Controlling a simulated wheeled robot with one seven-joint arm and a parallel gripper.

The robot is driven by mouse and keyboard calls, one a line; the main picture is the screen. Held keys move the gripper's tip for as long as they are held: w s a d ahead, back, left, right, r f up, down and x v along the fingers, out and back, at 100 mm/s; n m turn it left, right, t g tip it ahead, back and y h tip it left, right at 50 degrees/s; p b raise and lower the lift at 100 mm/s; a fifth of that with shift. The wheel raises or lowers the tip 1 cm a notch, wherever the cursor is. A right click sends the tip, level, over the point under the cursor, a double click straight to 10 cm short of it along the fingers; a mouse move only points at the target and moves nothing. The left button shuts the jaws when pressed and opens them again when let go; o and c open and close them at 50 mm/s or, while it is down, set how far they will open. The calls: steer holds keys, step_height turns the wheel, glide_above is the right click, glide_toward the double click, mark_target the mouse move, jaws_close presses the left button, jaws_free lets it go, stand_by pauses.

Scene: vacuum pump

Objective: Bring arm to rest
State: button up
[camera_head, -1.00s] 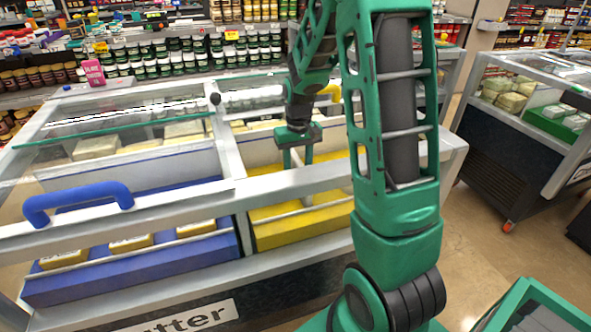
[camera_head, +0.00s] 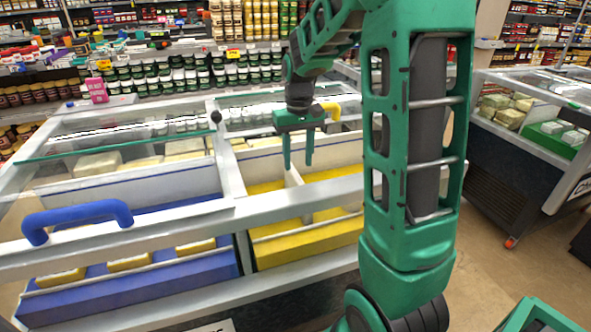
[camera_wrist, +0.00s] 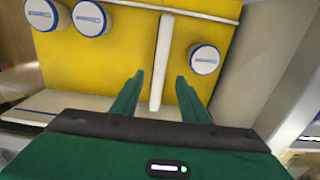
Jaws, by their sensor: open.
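My gripper (camera_head: 298,165) is green, points down and hangs over the yellow compartment (camera_head: 270,245) of the chest cooler. Its two fingers stand apart with nothing between them. In the wrist view my gripper (camera_wrist: 160,92) shows both fingers apart over the yellow floor (camera_wrist: 120,65). A white divider (camera_wrist: 161,65) runs along the yellow floor between the fingertips in that view. My green arm reaches down to it from the upper right.
Round white-lidded tubs (camera_wrist: 205,60) stand on the yellow floor. The cooler has a metal front rail (camera_head: 180,220), a blue handle (camera_head: 78,217) and a blue compartment (camera_head: 130,287) with yellow packs. A second cooler (camera_head: 530,130) stands right, across a stretch of open floor.

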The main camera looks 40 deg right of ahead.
steer(key=shift+r, duration=0.25)
stand_by(0.3)
